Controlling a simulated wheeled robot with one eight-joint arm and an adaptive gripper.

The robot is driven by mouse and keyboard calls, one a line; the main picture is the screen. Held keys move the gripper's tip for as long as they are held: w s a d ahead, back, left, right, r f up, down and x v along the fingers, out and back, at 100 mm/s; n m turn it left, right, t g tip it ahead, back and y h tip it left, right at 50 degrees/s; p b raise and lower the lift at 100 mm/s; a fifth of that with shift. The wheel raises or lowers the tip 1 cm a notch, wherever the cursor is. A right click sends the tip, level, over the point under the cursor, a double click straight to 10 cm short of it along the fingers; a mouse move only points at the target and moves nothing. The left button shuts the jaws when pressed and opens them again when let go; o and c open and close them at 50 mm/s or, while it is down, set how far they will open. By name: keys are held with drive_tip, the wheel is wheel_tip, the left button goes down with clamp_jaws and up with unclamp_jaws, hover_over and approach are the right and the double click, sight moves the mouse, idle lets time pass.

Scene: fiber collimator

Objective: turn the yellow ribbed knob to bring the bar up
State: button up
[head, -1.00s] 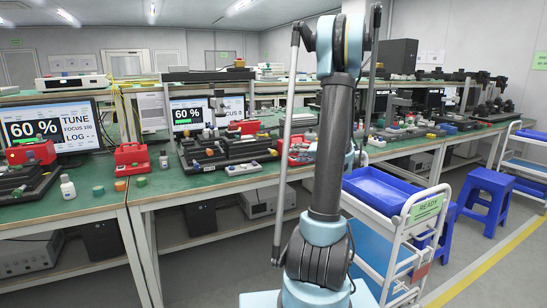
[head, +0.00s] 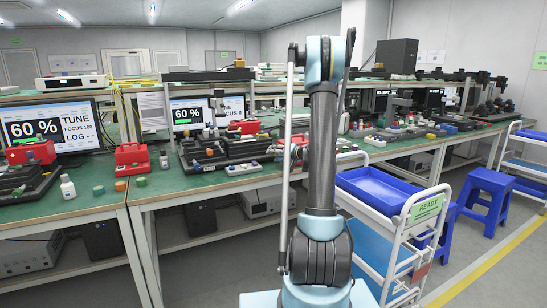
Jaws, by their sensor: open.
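The middle monitor (head: 207,111) reads 60 % over a short green bar (head: 188,127), with FOCUS text beside it. In front of it a black stage assembly (head: 225,152) with small coloured knobs stands on the green bench. An orange-looking knob (head: 209,152) shows on its left part; I cannot tell ribs or whether it is the yellow one. My arm rises in front of the bench, right of the assembly.
The left monitor (head: 52,127) also reads 60 %. A white cart (head: 400,232) with blue trays and a blue stool (head: 488,195) stand right. Floor beyond is clear.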

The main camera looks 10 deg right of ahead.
drive_tip(key=shift+w+a+f, duration=0.2)
drive_tip(key=shift+w+a, duration=0.2)
drive_tip(key=shift+w, duration=0.2)
drive_tip(key=shift+c, duration=0.2)
clamp_jaws()
drive_tip(key=shift+d+m, duration=0.1)
drive_tip(key=shift+m, duration=0.2)
drive_tip(key=m+y, duration=0.1)
drive_tip(key=m, duration=0.1)
drive_tip(key=shift+m+t+y, duration=0.3)
drive_tip(key=shift+m+y, duration=0.1)
drive_tip(key=m+t+y, duration=0.1)
drive_tip(key=m, duration=0.2)
drive_tip(key=shift+s+m, duration=0.1)
drive_tip(key=shift+m, duration=0.2)
idle(0.4)
